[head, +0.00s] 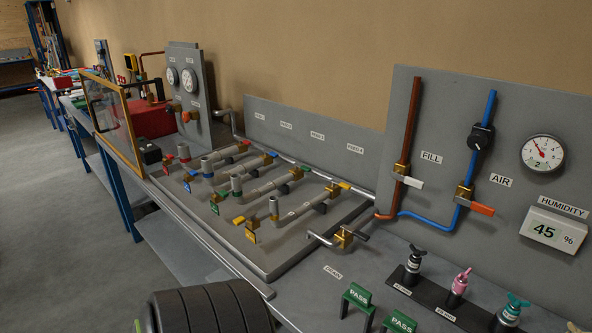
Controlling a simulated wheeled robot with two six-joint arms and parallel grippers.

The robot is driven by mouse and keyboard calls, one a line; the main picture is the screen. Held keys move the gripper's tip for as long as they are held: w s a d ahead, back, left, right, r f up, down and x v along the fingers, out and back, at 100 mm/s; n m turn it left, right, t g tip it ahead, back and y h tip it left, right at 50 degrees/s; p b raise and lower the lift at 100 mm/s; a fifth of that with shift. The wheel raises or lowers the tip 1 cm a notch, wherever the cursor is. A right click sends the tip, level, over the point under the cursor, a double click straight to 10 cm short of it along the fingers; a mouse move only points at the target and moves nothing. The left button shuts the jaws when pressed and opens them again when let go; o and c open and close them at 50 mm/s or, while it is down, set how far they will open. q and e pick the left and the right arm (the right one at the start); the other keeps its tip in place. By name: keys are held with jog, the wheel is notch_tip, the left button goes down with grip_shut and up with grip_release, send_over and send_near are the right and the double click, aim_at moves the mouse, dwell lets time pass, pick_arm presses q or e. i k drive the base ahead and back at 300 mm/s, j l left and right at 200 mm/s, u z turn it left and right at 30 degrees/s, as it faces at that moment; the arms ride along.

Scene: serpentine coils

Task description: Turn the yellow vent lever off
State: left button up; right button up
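A grey panel (275,262) on the bench carries several parallel pipe runs with coloured levers. In the nearest run, one yellow lever (240,220) sits at the front end, beside a brass valve with a yellow tag (250,237). Another yellow lever (345,186) sits at the back end of the same run, below the feed labels. The tag text is too small to read, so I cannot tell which yellow lever is the vent. Neither of my grippers is in view.
Front red (183,159), blue (187,187) and green (213,209) levers stand close by. A drain valve (344,236) is right of the panel. A gauge board (400,150) stands behind at right. A framed clear screen (112,118) stands at left.

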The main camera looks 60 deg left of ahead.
aim_at(240, 220)
jog(key=u, duration=2.4)
